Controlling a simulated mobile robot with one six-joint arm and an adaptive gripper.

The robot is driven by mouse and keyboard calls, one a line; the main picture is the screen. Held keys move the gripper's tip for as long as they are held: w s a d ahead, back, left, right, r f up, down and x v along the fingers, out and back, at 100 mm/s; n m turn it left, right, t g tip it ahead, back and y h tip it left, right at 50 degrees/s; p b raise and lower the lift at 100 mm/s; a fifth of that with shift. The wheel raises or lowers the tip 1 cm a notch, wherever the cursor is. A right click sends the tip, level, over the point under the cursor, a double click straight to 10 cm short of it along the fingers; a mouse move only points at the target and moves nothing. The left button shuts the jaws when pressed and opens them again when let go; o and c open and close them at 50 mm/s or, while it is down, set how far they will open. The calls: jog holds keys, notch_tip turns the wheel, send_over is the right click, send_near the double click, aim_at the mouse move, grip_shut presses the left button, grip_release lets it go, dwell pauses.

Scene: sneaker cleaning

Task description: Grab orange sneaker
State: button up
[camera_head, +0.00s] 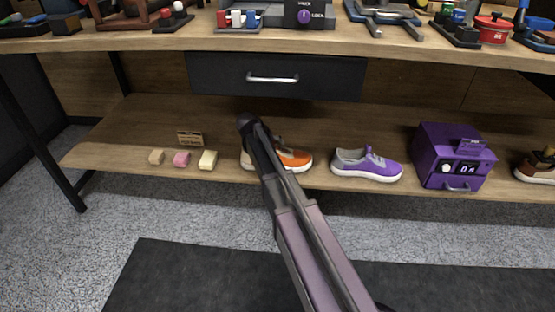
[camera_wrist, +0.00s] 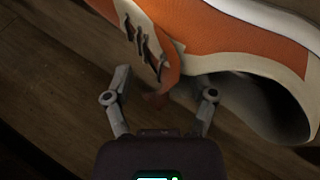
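The orange sneaker (camera_head: 294,159) sits on the lower wooden shelf, with white sole and beige heel part. My arm hides part of it in the head view. In the wrist view the orange sneaker (camera_wrist: 215,35) fills the upper right, with its dark opening at right. My gripper (camera_wrist: 155,72) is open, its two fingers apart at the sneaker's tongue and lace side. The tongue's edge reaches between the fingers. A gap shows beside the left finger. Contact at the right finger is unclear. In the head view my gripper is mostly hidden behind my arm.
A purple sneaker (camera_head: 367,164) and a purple box with a display (camera_head: 453,157) stand to the right on the shelf. A dark drawer (camera_head: 275,77) hangs above, under the worktop.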

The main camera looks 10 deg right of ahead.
grip_shut()
jog(key=shift+r, duration=0.2)
notch_tip(320, 180, up, 3)
jog(key=p, duration=0.3)
jog(key=s+a+r+p, duration=0.1)
jog(key=s+p, duration=0.1)
jog(key=s, duration=1.4)
jog(key=shift+a+r, duration=0.3)
jog(key=shift+a, duration=0.05)
